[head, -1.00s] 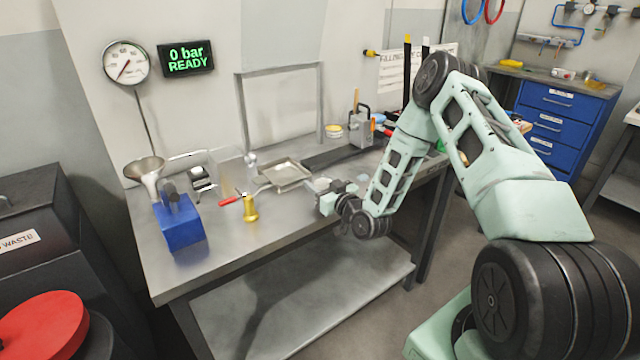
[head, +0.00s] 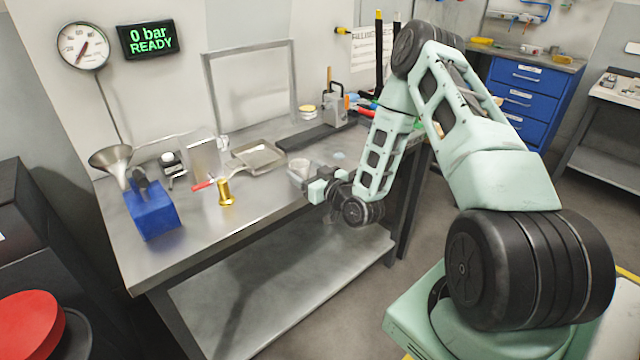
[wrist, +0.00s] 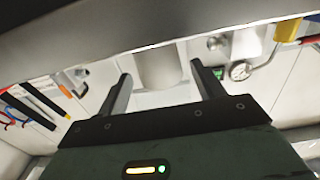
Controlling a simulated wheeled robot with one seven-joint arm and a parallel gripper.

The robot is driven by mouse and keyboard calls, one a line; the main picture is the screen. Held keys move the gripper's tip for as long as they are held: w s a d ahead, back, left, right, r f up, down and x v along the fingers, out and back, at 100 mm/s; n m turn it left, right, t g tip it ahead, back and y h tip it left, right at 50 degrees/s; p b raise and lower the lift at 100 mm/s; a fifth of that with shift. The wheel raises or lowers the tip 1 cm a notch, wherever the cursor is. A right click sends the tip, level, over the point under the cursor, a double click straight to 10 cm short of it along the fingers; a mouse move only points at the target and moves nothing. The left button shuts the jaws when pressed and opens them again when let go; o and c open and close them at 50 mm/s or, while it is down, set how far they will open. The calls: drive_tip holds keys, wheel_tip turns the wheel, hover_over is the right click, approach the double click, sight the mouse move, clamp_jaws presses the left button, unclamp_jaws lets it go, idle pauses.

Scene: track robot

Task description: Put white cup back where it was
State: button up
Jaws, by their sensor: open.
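The white cup (head: 299,168) stands upright on the steel bench (head: 190,235), near its front edge and right of the metal tray (head: 258,155). My gripper (head: 309,184) is low at the bench's front edge, close in front of the cup. In the wrist view the fingers of my gripper (wrist: 161,76) are spread apart, and the pale cup (wrist: 158,68) shows between and beyond them. I cannot tell whether a finger touches it. Part of the cup is cut off by a dark edge in that view.
A small pale blue disc (head: 339,155) lies right of the cup. A grey clamp-like device (head: 335,108) stands behind. The bench front left is clear.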

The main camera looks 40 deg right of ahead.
drive_tip(key=s+b, duration=0.2)
drive_tip(key=s, duration=0.5)
drive_tip(key=w+a+r+n+g+y, duration=0.1)
drive_tip(key=a+n+g+y, duration=0.15)
drive_tip(key=a, duration=0.35)
drive_tip(key=w+a+n+g+y, duration=0.1)
drive_tip(key=w+a+n+g, duration=0.15)
drive_tip(key=a, duration=0.35)
drive_tip(key=s+a+r+g, duration=0.3)
drive_tip(key=s+a+g, duration=0.25)
drive_tip(key=a, duration=0.45)
drive_tip(key=s+a+r+n+g+h, duration=0.1)
drive_tip(key=s+a+r+g, duration=0.2)
drive_tip(key=s, duration=1)
drive_tip(key=s+a+r+n+g+h, duration=0.1)
drive_tip(key=s+a+r+g, duration=0.3)
drive_tip(key=s, duration=0.9)
drive_tip(key=shift+a+r+h, duration=0.15)
drive_tip(key=shift+r+h, duration=0.5)
drive_tip(key=shift+h, duration=0.1)
drive_tip(key=shift+w+g, duration=0.1)
drive_tip(key=shift+g, duration=0.15)
